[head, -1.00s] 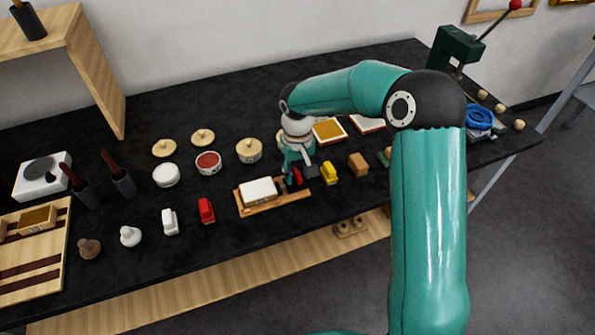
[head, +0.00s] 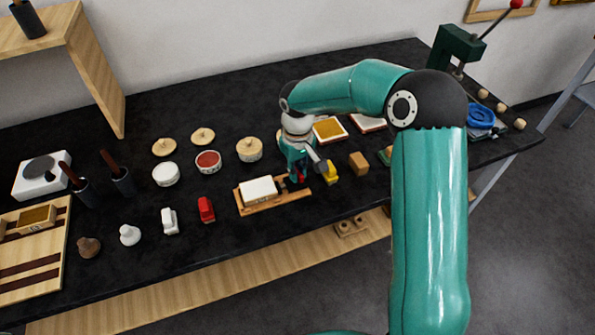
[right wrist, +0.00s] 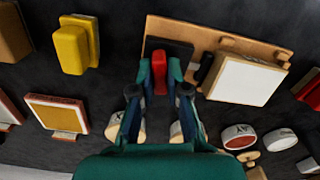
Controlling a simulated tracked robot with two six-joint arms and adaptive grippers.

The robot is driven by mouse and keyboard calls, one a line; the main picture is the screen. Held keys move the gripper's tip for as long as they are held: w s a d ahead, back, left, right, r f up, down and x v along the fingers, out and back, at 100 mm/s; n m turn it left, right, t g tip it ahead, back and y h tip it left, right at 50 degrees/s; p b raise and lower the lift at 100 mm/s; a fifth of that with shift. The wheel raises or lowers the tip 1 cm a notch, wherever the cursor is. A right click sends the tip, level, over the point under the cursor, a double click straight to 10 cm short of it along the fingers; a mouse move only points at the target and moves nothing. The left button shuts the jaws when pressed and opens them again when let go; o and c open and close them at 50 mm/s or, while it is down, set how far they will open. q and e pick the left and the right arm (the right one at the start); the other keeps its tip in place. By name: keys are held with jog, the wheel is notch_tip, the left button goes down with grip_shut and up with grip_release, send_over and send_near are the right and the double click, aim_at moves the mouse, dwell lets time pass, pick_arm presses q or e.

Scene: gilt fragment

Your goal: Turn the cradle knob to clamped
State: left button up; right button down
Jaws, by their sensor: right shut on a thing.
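The cradle is a wooden board (head: 243,207) with a white block (head: 258,189) on it; the board (right wrist: 212,36) and block (right wrist: 243,79) also show in the right wrist view. Its red knob (right wrist: 159,82) stands at the board's end, beside a black plate (right wrist: 183,50). My right gripper (right wrist: 159,72) has its fingers on either side of the knob and is shut on it. In the head view the gripper (head: 300,175) hides most of the knob. The knob's setting marks cannot be read. My left gripper is out of view.
A yellow block (head: 330,172) stands close to the right gripper, with a brown block (head: 358,163) further right. Red (head: 206,210) and white (head: 169,221) pieces stand left of the cradle. Round pots (head: 208,162) are behind. The table's front edge is close in front.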

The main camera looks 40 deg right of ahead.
jog(key=n, duration=1.1)
jog(key=shift+r+n, duration=0.1)
jog(key=shift+n, duration=0.3)
jog(key=shift+n+p, duration=0.35)
jog(key=shift+n, duration=1.35)
jog(key=shift+w, duration=0.1)
jog(key=c, duration=1.2)
grip_release()
jog(key=shift+o, duration=0.2)
notch_tip(320, 180, up, 12)
